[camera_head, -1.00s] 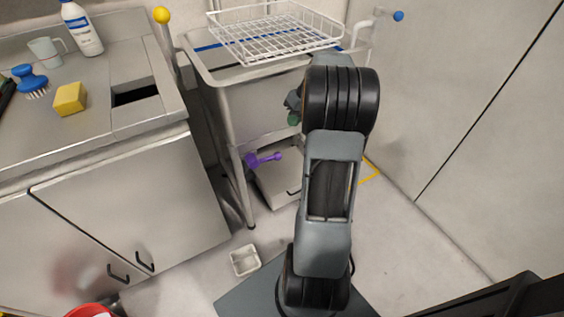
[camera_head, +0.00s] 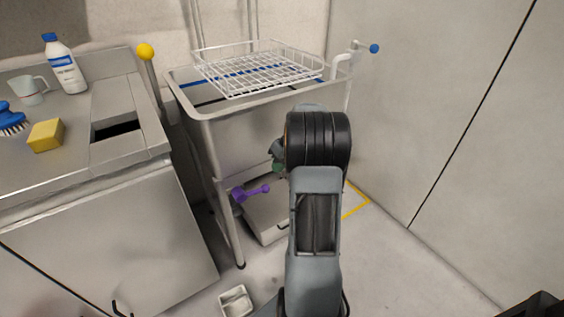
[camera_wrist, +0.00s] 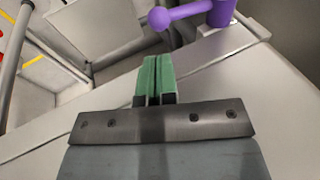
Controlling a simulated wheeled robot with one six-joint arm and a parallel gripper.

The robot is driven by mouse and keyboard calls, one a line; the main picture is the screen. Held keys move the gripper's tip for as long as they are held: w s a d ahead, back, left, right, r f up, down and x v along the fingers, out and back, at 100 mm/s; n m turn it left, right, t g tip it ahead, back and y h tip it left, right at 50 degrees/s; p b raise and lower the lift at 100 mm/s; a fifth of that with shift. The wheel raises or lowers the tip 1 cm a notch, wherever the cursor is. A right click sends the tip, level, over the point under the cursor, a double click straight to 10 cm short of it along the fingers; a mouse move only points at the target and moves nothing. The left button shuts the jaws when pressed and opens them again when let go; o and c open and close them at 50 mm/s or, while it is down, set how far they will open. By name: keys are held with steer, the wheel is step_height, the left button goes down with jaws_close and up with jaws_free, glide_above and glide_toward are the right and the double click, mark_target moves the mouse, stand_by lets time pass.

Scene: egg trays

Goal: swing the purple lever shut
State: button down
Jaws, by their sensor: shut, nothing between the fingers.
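The purple lever (camera_head: 250,192) sits low under the sink stand, near its front left leg, with its ball-ended handle pointing right. In the wrist view the lever (camera_wrist: 193,13) shows at the top, right of the fingertips, its round knob at the left end and its hub cut off by the top edge. My gripper (camera_wrist: 156,62) has green fingers pressed together with nothing between them. Its tips lie below and slightly left of the knob in the wrist view, with a visible gap. In the head view my gripper (camera_head: 277,160) is mostly hidden behind my arm, above and right of the lever.
The sink stand (camera_head: 213,150) has a wire basket (camera_head: 260,70) on top. A steel counter (camera_head: 75,140) stands at left with a yellow lever (camera_head: 145,51). A small white tray (camera_head: 236,301) lies on the floor. A blue-knobbed lever (camera_head: 374,48) is at right.

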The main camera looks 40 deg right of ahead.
mark_target(267, 186)
steer(key=b+x, duration=0.2)
steer(key=x, duration=0.6)
steer(key=shift+f, duration=0.1)
